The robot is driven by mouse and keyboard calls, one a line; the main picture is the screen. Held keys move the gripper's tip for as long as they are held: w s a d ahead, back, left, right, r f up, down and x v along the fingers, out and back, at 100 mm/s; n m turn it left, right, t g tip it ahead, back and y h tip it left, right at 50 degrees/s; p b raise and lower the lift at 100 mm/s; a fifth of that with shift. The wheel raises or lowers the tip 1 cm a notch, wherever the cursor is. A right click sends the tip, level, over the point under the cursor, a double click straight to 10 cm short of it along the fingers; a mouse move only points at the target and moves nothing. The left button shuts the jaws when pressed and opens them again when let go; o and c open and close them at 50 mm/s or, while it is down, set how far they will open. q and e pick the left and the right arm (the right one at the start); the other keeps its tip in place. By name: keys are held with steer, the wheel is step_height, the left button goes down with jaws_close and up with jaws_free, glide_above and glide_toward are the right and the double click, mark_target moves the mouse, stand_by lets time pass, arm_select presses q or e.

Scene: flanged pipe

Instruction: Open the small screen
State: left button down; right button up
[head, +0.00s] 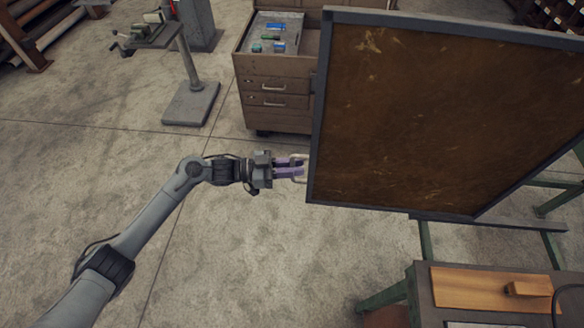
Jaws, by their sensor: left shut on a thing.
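The small screen (430,110) is a large brown panel in a dark grey frame, standing upright at the right of the head view. A pale handle (301,171) sticks out from its left frame edge, near the lower corner. My left gripper (296,167), with purple fingers, is shut on this handle. My left arm reaches in from the lower left. My right gripper is not in view. The screen hides what stands directly behind it.
A drawer cabinet (272,98) with small items on top stands behind the screen's left edge. A pedestal stand (190,98) is at the back left. A workbench (450,314) with a wooden board (480,288) is at the lower right. The concrete floor on the left is mostly clear.

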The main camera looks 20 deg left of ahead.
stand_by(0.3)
arm_select(q)
steer(key=c, duration=1.2)
jaws_free()
steer(key=shift+c, duration=0.2)
steer(key=v, duration=1)
steer(key=shift+a, duration=0.4)
steer(key=shift+s+f, duration=0.1)
steer(key=shift+s, duration=0.05)
